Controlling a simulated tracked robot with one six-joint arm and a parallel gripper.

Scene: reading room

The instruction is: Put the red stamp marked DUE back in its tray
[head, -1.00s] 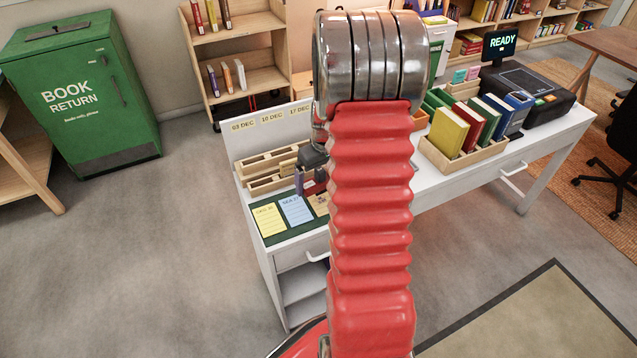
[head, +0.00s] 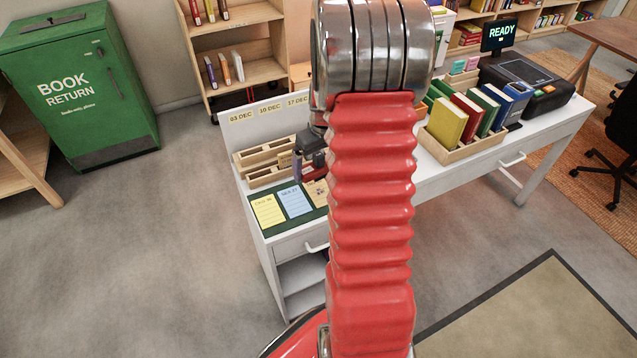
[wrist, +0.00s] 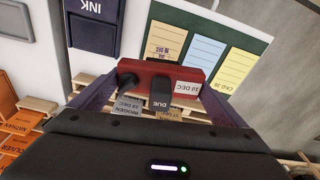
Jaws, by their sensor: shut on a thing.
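The red stamp (wrist: 178,69) is held crosswise between the fingers of my gripper (wrist: 155,88) in the wrist view. It bears a white 10 DEC label and a dark DUE tab, with a round black knob beside it. In the head view the red stamp (head: 315,172) is partly hidden by my gripper (head: 311,166), which is above the desk between the slotted wooden rack (head: 262,158) and the green mat (head: 268,229). I cannot tell which holder is the stamp's tray.
The mat carries a yellow card (head: 267,210), a blue card (head: 295,202) and a tan card. A dark INK box (wrist: 93,30) stands near the stamp in the wrist view. A wooden crate of books (head: 452,150) is farther right on the white desk. My arm hides the desk's middle.

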